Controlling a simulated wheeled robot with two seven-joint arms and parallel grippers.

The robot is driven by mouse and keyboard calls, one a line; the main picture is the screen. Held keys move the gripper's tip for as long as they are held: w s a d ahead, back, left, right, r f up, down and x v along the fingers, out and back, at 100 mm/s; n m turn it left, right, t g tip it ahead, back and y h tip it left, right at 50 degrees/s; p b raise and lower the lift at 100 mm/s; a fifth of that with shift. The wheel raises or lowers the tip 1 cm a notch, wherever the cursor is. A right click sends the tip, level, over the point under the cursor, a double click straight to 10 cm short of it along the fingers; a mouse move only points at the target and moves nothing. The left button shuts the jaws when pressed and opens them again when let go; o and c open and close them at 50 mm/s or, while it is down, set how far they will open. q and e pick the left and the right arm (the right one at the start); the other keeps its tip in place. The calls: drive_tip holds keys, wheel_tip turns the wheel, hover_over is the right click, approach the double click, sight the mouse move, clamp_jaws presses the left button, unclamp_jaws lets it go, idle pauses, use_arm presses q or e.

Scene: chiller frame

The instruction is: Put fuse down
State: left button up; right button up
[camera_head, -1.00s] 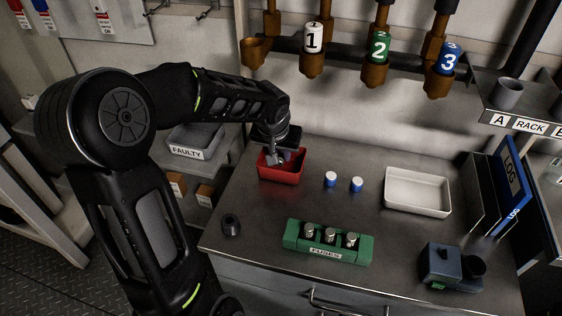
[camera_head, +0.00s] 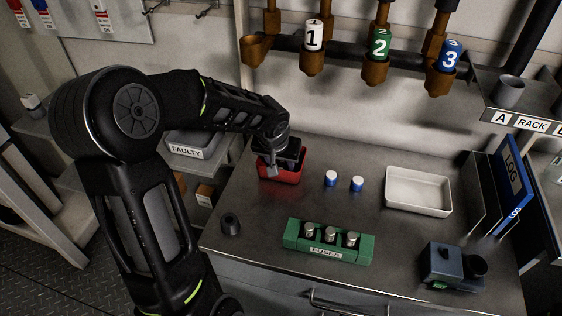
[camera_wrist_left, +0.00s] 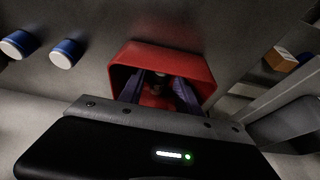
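The red bin (camera_head: 283,179) stands at the back left of the workbench and also shows in the left wrist view (camera_wrist_left: 165,56). My left gripper (camera_head: 273,172) is over it with the fingers reaching in. In the wrist view its two fingers (camera_wrist_left: 160,92) are apart inside the bin. A small dark piece with a paler end (camera_wrist_left: 159,78), perhaps a fuse, shows between and beyond them; contact with the fingers is not visible. The green fuse block (camera_head: 325,253), labelled FUSES, holds three metal-topped fuses (camera_head: 331,235) upright. My right gripper is not in view.
A dark round piece (camera_head: 231,223) is near the left edge, a blue-grey device (camera_head: 443,262) at front right. Numbered canisters (camera_head: 380,44) hang above.

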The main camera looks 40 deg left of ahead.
use_arm(q)
drive_tip(key=shift+s+r, duration=0.1)
drive_tip(key=shift+r, duration=0.35)
drive_tip(key=v, duration=1.1)
drive_tip(key=shift+r, duration=0.15)
drive_tip(key=shift+s+d, duration=0.1)
drive_tip(key=shift+s, duration=0.05)
